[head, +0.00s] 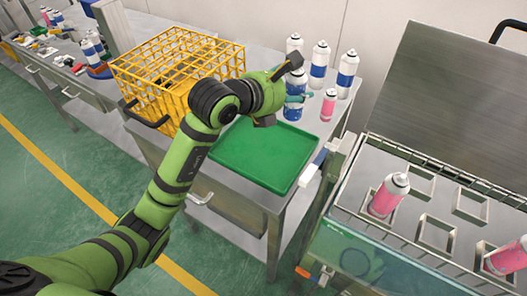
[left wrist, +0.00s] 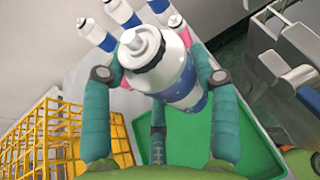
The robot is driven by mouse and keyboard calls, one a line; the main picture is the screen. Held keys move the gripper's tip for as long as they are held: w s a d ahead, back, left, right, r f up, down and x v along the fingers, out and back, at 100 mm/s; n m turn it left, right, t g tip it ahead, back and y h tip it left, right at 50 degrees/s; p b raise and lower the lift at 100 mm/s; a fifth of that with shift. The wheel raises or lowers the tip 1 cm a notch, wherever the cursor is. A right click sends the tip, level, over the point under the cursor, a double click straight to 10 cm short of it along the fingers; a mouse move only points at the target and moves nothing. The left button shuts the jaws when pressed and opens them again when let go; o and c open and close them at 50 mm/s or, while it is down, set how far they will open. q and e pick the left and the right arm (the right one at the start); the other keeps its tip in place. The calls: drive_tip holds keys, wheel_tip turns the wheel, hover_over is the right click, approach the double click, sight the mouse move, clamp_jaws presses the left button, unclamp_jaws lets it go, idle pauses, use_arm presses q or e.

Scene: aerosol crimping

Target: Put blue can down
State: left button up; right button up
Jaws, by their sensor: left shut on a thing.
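My left gripper (head: 288,92) is shut on a blue-and-white can (head: 293,109), beyond the far right corner of the green tray (head: 262,152). In the left wrist view the teal fingers (left wrist: 160,82) lie on both sides of the can (left wrist: 178,74), whose white top and nozzle face the camera. Whether its base touches the table is hard to tell. Other blue-and-white cans (head: 319,66) stand upright behind it on the metal table (head: 310,140). A pink can (head: 328,104) stands just to its right. My right gripper is not in view.
A yellow wire basket (head: 180,66) stands left of the tray. At the right, an open metal machine (head: 400,215) has square slots, with a pink can (head: 389,195) in one and another (head: 508,257) at the edge. The green tray is empty.

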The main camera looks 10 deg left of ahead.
use_arm(q)
drive_tip(key=shift+w, duration=0.15)
drive_tip(key=a+f+p, duration=0.1)
drive_tip(key=a+f, duration=0.2)
drive_tip(key=a+f+p, duration=0.1)
drive_tip(key=a+f, duration=0.2)
drive_tip(key=a, duration=0.1)
drive_tip(key=s+a+f+p, duration=0.1)
drive_tip(key=a+f, duration=0.3)
drive_tip(key=shift+s+a, duration=0.1)
drive_tip(key=shift+a, duration=0.1)
drive_tip(key=shift+f, duration=0.3)
drive_tip(key=shift+f, duration=0.15)
drive_tip(key=o, duration=1.2)
drive_tip(key=shift+o, duration=0.3)
